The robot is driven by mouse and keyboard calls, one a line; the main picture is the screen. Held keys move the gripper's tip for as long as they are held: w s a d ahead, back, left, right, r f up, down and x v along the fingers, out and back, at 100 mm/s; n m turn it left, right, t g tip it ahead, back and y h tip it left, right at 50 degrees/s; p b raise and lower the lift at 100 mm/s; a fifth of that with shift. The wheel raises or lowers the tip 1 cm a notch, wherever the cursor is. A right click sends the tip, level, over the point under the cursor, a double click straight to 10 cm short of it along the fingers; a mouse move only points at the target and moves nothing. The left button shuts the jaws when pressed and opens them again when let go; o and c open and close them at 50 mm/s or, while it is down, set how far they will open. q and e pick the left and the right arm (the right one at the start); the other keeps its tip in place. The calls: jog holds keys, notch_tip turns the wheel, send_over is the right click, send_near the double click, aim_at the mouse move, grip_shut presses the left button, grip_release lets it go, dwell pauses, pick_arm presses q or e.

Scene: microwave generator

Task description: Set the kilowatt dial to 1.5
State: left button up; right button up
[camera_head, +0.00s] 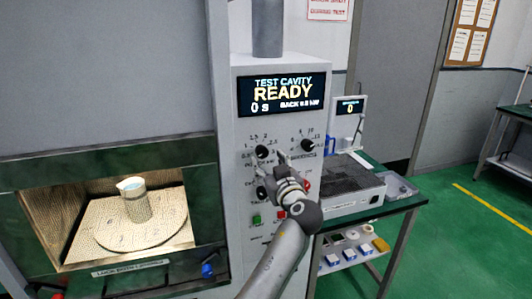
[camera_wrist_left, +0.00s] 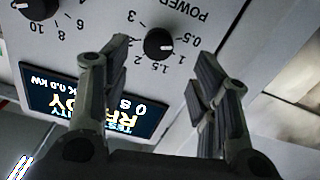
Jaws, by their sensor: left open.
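The kilowatt dial (camera_head: 262,152) is a round black knob at the upper left of the control panel. In the left wrist view, upside down, the dial (camera_wrist_left: 158,43) has marks 0.5, 1, 1.5, 2 and 3 around it and POWER beside it. My left gripper (camera_head: 276,161) is in front of the panel, just right of and below the dial. In the wrist view its fingers (camera_wrist_left: 161,62) are open on either side of the dial, with nothing between them. Contact cannot be told. My right gripper is not in view.
A second dial (camera_head: 307,145) is to the right, a lower knob (camera_head: 262,191) below. The display (camera_head: 281,94) reads READY, 0 s. The open cavity at left holds a beaker (camera_head: 134,202).

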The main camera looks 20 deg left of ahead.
aim_at(263, 154)
pick_arm(q)
jog(key=x, duration=0.4)
jog(key=shift+w, duration=0.2)
jog(key=shift+x, duration=1)
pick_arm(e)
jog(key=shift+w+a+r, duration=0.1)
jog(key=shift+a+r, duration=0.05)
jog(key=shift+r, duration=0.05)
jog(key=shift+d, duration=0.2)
